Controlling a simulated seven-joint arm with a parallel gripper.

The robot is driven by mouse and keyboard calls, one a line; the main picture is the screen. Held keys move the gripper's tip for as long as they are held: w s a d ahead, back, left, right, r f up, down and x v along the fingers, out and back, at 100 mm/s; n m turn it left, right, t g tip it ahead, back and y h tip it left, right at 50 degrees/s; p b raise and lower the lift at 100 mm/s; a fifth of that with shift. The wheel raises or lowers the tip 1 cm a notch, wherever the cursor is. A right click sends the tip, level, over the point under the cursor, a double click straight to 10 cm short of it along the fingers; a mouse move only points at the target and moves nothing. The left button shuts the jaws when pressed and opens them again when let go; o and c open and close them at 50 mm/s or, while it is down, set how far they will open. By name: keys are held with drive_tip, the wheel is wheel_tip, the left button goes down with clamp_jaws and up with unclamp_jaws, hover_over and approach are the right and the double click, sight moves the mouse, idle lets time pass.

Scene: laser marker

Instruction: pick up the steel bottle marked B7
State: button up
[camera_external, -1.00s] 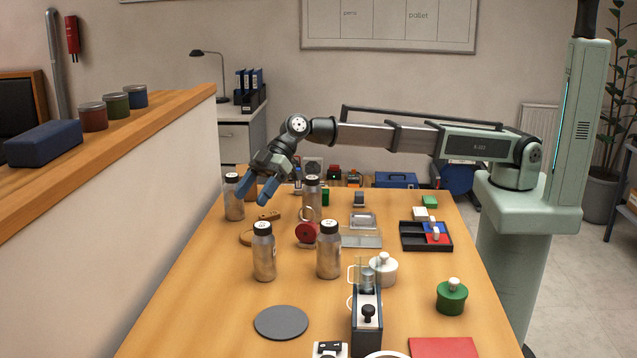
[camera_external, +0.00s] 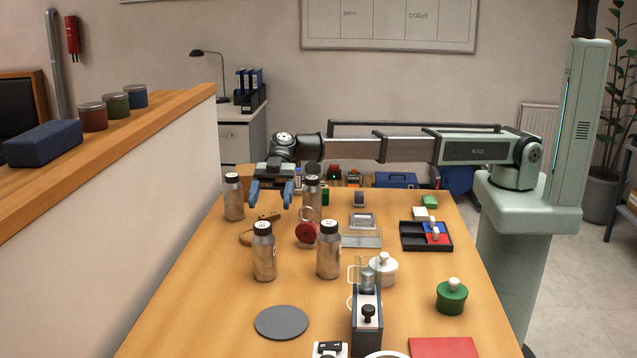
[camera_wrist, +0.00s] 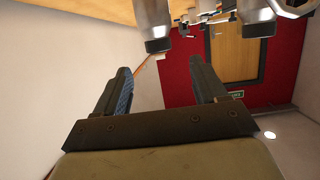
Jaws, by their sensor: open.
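Several steel bottles with black caps and white cap labels stand upright on the table. One stands at the far left (camera_external: 234,200), one front left (camera_external: 264,258), one front middle (camera_external: 328,256), and one behind, right of my gripper (camera_external: 313,192). The marks are too small to read, so I cannot tell which is B7. My gripper (camera_external: 270,204) is open and empty, with blue fingers pointing down, between the far-left and back bottles in the picture. In the wrist view my gripper (camera_wrist: 161,72) has nothing between its fingers; two bottles (camera_wrist: 153,15) (camera_wrist: 256,12) show upside down at the top edge.
A red round object (camera_external: 307,233) and a wooden piece (camera_external: 248,238) lie near the bottles. A black divided tray (camera_external: 410,243), white lidded pot (camera_external: 383,270) and green pot (camera_external: 452,298) stand to the right. A partition with a wooden ledge (camera_external: 150,115) borders the left.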

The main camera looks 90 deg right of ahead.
sight(262, 225)
drive_tip(key=shift+x, duration=4.65)
drive_tip(key=shift+w, duration=0.1)
clamp_jaws()
